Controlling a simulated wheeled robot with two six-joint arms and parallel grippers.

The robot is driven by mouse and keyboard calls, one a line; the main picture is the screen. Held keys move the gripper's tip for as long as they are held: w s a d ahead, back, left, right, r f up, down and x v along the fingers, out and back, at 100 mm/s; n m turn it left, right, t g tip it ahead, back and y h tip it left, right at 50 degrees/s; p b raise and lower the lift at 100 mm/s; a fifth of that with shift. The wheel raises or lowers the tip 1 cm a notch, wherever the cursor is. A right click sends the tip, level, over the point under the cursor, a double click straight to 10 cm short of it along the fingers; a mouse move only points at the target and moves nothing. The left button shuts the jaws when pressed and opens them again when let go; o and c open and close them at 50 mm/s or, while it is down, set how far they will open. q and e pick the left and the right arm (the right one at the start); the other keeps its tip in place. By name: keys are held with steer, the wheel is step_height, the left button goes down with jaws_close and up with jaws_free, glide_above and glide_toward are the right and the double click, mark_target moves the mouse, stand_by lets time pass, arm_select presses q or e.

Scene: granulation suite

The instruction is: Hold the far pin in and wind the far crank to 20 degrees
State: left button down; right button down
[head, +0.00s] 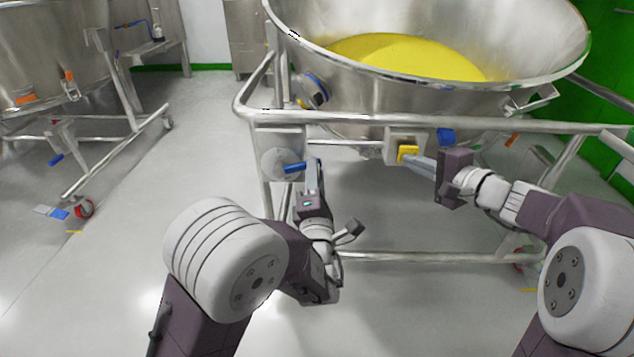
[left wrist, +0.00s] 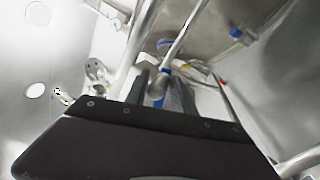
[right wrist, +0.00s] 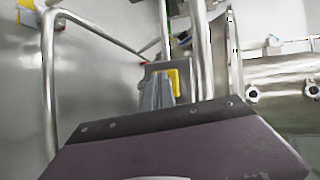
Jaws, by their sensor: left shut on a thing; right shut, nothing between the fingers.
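The crank is a round grey disc (head: 272,163) with a blue handle (head: 293,168), on the left front post of the large bowl's frame. My left gripper (head: 313,168) is shut on the blue handle, and its fingers partly hide it. Blue also shows between its fingers in the left wrist view (left wrist: 160,98). The yellow pin (head: 407,151) sits in a grey block under the front rail. My right gripper (head: 423,161) is shut and empty, its tips at the pin. The pin shows beyond the fingertips in the right wrist view (right wrist: 174,80). How deep it sits, and firm contact, I cannot tell.
The steel bowl (head: 450,95) holds yellow powder (head: 405,55). Its tubular front rail (head: 350,118) runs just above both grippers. A blue part (head: 446,136) sits right of the pin's block. Another vessel on a wheeled frame (head: 105,155) stands left. The floor between is clear.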

arm_select(q)
steer(key=shift+d+f, duration=0.25)
steer(key=shift+f, duration=0.2)
stand_by(0.7)
steer(key=shift+a+r, duration=0.1)
steer(key=shift+r, duration=0.05)
stand_by(0.6)
arm_select(e)
steer(key=shift+d, duration=0.1)
steer(key=s, duration=0.8)
stand_by(0.5)
arm_select(q)
steer(key=c, duration=1.1)
jaws_free()
